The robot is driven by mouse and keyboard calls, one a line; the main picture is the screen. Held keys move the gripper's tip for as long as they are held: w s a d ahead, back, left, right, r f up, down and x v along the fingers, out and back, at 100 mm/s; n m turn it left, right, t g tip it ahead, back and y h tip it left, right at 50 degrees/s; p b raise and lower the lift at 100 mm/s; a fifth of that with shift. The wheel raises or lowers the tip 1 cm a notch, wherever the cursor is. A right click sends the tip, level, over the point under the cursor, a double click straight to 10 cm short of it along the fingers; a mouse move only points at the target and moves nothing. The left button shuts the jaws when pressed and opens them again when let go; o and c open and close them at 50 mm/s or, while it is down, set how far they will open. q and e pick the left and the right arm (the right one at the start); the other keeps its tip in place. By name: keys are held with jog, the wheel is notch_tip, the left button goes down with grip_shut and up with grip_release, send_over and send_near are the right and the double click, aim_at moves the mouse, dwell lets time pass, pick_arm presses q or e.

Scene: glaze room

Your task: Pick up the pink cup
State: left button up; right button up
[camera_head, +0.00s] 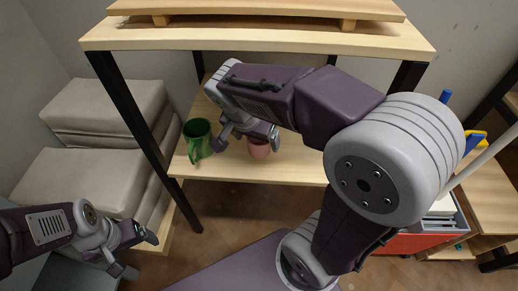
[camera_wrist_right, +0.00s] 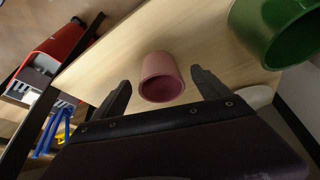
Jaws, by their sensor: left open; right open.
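The pink cup (camera_head: 259,148) stands on the lower wooden shelf (camera_head: 300,165), partly hidden by my right gripper in the head view. In the right wrist view the pink cup (camera_wrist_right: 160,78) lies between and just beyond the two fingertips, with clear space on both sides. My right gripper (camera_head: 248,142) is open and empty; its fingers also show in the right wrist view (camera_wrist_right: 160,88). My left gripper (camera_head: 138,256) is open and empty, low at the left, away from the shelf.
A green mug (camera_head: 197,139) stands left of the pink cup, close to my right gripper. An upper wooden shelf (camera_head: 260,40) spans above, on black posts. Stacked beige bags (camera_head: 85,180) sit at left. A red container (camera_head: 415,243) is at right.

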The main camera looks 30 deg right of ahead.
aim_at(261, 143)
jog(key=shift+w+d, duration=0.4)
jog(key=shift+d, duration=0.15)
jog(key=b+x, duration=0.4)
jog(key=x, duration=0.1)
jog(key=shift+f, duration=0.15)
jog(key=c, duration=1.6)
jog(key=shift+r+p, duration=0.65)
jog(key=shift+p, duration=0.05)
notch_tip(261, 143, up, 4)
jog(key=p, duration=0.3)
jog(key=shift+f, duration=0.25)
jog(key=s+a+p, duration=0.4)
jog(key=s+a, duration=0.7)
jog(key=a, duration=0.3)
jog(key=shift+s+f, duration=0.2)
jog(key=shift+f, duration=0.3)
